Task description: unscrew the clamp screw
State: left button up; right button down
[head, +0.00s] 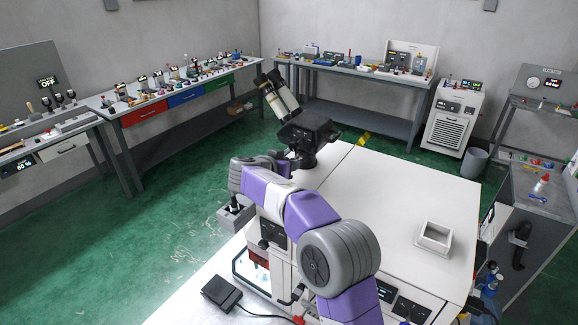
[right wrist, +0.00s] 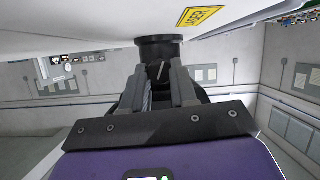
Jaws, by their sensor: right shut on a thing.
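In the head view the microscope head (head: 308,128) with its angled eyepieces stands on a short black column (head: 305,157) on the white machine. My right arm reaches across the machine to this column. My right gripper (head: 285,161) is at its left side, small and partly hidden. In the right wrist view the black column (right wrist: 160,44) shows upside down beyond the fingers. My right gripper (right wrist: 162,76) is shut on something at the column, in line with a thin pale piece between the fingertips. The clamp screw itself is mostly hidden by the fingers. My left gripper is not in view.
The white machine top (head: 400,185) is mostly clear, with a square white tray (head: 434,238) at the right. A yellow laser label (right wrist: 199,16) is near the column. A black pedal (head: 221,292) lies at the front. Benches with tools stand along the walls.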

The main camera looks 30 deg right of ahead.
jog(key=shift+w+a+r+n+g+h+p, duration=0.1)
jog(key=shift+n+g+h+p, duration=0.1)
jog(key=shift+n+g, duration=0.3)
jog(key=shift+w+n+g+h+p, duration=0.1)
jog(key=shift+n+g+h+p, duration=0.15)
jog(key=shift+n, duration=0.45)
jog(key=c, duration=0.9)
grip_release()
jog(key=shift+s+a, duration=0.1)
jog(key=b+v, duration=0.1)
jog(key=v, duration=0.5)
jog(key=shift+a+b, duration=0.15)
jog(key=shift+b, duration=0.25)
jog(key=shift+s+a+r, duration=0.25)
jog(key=shift+a, duration=0.2)
